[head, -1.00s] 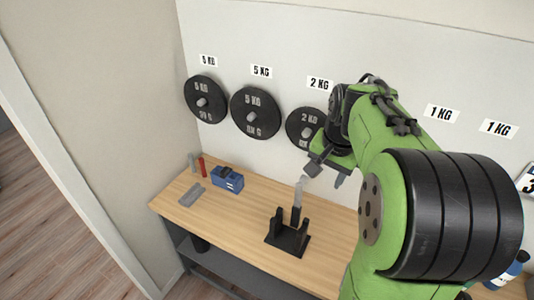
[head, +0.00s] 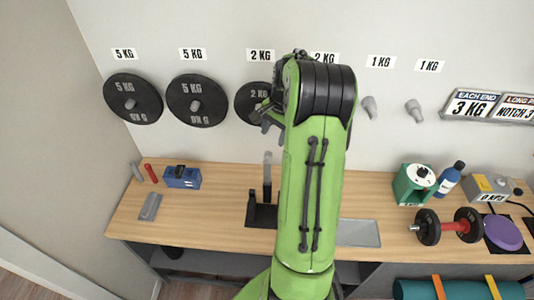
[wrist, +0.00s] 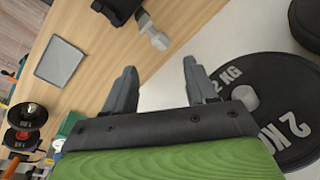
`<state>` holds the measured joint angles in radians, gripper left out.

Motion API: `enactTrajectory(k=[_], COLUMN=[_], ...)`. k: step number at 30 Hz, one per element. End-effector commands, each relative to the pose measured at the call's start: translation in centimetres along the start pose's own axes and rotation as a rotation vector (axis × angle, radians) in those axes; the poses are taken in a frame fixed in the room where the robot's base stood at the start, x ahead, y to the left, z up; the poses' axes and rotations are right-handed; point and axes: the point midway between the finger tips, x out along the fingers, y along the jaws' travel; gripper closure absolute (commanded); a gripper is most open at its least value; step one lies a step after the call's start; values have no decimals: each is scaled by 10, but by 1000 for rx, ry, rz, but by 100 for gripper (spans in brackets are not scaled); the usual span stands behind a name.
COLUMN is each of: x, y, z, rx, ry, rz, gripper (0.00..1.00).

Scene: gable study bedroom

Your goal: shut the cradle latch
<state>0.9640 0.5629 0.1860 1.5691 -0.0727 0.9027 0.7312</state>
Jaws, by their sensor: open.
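The black cradle (head: 262,214) stands on the wooden bench, partly hidden behind my arm in the head view. A grey lever, seemingly its latch (head: 267,170), stands upright on it. In the wrist view the cradle (wrist: 118,8) is cut off at the top edge, with the grey latch (wrist: 153,33) pointing out from it. My gripper (head: 264,117) is above and behind the cradle, near the wall. In the wrist view its two fingers (wrist: 159,66) are apart with nothing between them, clear of the latch.
A 2 kg plate (head: 252,102) hangs on the wall close beside my gripper. A blue box (head: 182,178) and a grey piece (head: 150,207) lie left on the bench (head: 215,205). A grey tray (head: 358,233) and a red-handled dumbbell (head: 452,227) are to the right.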

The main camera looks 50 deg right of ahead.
Motion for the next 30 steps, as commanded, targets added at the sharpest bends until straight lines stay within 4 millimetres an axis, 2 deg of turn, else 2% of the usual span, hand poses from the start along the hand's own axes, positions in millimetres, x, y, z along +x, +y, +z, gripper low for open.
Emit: enactTrajectory(k=[1,6,12,16,23,30], x=[16,58,94,102,103,102], y=[0,0,0,0,0,0], z=[1,1,1,0,0,0], rx=[-2,-2,-2,-2,-2,-2], ry=[-5,-3,-2,0,1,1], rz=[2,2,1,0,0,-1], gripper=[44,44,44,44,44,80])
